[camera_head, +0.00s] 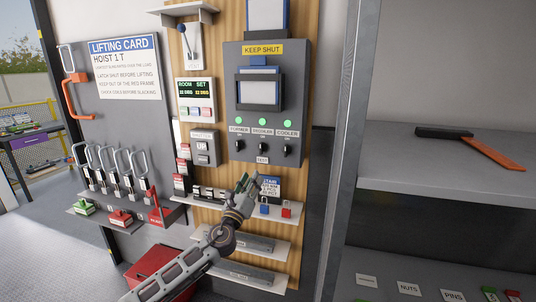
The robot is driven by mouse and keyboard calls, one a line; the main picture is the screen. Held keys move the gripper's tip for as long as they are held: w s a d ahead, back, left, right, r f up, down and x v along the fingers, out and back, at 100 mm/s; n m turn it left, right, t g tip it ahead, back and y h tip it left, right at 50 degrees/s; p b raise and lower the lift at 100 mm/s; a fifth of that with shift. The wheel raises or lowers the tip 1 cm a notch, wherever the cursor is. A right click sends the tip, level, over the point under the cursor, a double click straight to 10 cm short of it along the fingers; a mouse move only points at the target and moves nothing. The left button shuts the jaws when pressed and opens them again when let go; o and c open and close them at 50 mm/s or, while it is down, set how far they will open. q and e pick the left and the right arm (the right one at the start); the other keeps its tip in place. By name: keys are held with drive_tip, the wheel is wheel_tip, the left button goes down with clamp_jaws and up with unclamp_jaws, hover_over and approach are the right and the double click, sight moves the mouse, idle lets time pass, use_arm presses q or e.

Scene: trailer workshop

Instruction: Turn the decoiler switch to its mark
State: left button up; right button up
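The decoiler switch (264,147) is a small black knob, the middle one of three in a row on the grey control panel (235,90). A small label and a lit green lamp sit above it. The knob looks roughly upright; its mark is too small to make out. My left gripper (249,181) reaches up from the lower left and is below the panel, under the switch row and apart from the knob. Nothing is seen held in it, but its finger gap is unclear at this angle. My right gripper is not in view.
The former knob (236,144) and cooler knob (288,151) flank the switch closely. A small shelf with padlocks (286,212) is beside my gripper. Left are a lever (183,38), a thermostat display (195,88) and hanging hasps (110,165).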

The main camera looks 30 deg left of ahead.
use_arm(q)
drive_tip(key=shift+s+a+r+m+y, duration=0.1)
drive_tip(key=shift+a+m+y, duration=0.1)
drive_tip(key=shift+m, duration=0.55)
drive_tip(key=shift+s+a+r+m+y, duration=0.1)
drive_tip(key=shift+a+m+y, duration=0.1)
drive_tip(key=shift+m, duration=0.6)
drive_tip(key=shift+s+a+r+m+y, duration=0.1)
drive_tip(key=shift+m+y, duration=0.1)
drive_tip(key=shift+m, duration=0.55)
drive_tip(key=shift+w, duration=0.15)
drive_tip(key=p, duration=0.1)
approach(260, 151)
drive_tip(key=shift+p+x, duration=0.85)
drive_tip(key=shift+x, duration=3.6)
drive_tip(key=shift+d, duration=0.1)
clamp_jaws()
